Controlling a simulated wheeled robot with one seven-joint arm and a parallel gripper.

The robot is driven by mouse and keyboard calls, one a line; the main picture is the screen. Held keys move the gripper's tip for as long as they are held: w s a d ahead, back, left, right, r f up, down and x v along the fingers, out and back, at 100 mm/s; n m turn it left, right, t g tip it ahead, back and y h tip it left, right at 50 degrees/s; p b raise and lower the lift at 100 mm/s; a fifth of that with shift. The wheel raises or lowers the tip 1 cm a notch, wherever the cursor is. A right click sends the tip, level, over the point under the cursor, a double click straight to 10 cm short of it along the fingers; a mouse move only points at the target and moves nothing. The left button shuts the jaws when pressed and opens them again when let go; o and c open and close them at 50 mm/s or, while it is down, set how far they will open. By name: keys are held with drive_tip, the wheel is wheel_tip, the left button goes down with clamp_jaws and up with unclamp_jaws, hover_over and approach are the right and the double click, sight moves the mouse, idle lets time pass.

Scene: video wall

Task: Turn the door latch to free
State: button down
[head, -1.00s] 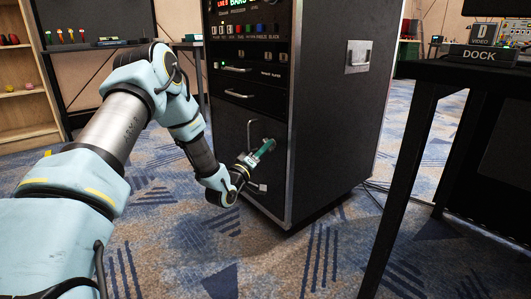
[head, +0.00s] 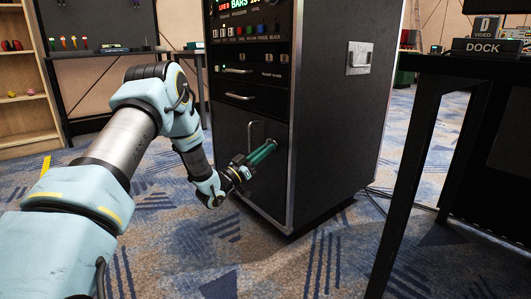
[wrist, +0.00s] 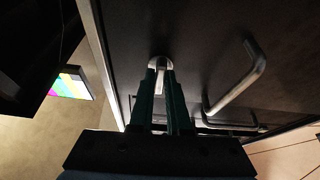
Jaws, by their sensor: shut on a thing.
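The metal door latch (wrist: 160,64) shows in the wrist view, with its round end just beyond my fingertips and its lever between them. My gripper (wrist: 160,75) has two green fingers closed on the latch lever. In the head view my gripper (head: 273,146) reaches the right part of the lower black door (head: 232,128), where the fingertips hide most of the latch. The bar-shaped door handle (head: 251,133) stands just left of the fingers; it also shows in the wrist view (wrist: 240,80), to the right of my fingers and apart from them.
The door is in a tall black rack cabinet (head: 335,130) with drawer handles and lit controls above. A black table (head: 408,170) with a DOCK sign stands at the right. A wooden shelf (head: 25,100) is at the far left. The carpet in front is clear.

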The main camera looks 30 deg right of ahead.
drive_tip(key=shift+m+g, duration=0.4)
drive_tip(key=shift+m, duration=0.3)
drive_tip(key=c, duration=0.9)
unclamp_jaws()
drive_tip(key=p+v, duration=0.3)
drive_tip(key=v, duration=0.7)
drive_tip(key=shift+a+f, duration=0.25)
drive_tip(key=shift+a, duration=0.1)
